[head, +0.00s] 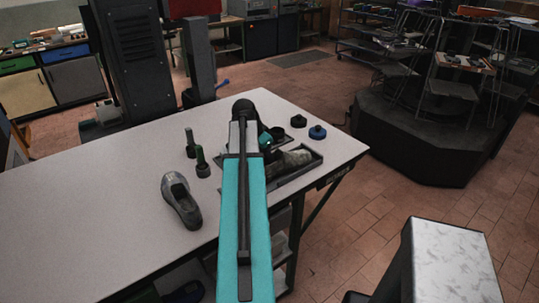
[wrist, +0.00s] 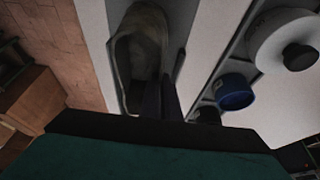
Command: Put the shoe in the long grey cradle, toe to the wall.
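A worn grey-tan shoe (wrist: 122,62) lies below my wrist in the wrist view, its opening facing up. In the head view a light grey shoe (head: 297,158) shows past my arm, in or over a long dark-rimmed grey cradle (head: 300,172); my arm hides much of both. My gripper (head: 266,141) is over that end of the table. Its dark fingers (wrist: 161,100) are close together at the shoe's lower right side. I cannot tell whether they pinch it. Another dark grey shoe (head: 181,203) stands on the table left of my arm.
Two dark green-topped upright items (head: 201,163) stand left of my arm on the white table (head: 110,185). A blue round piece (head: 317,132) and a black one (head: 298,121) lie behind the cradle. A white round piece (wrist: 282,38) shows in the wrist view. The table's left part is clear.

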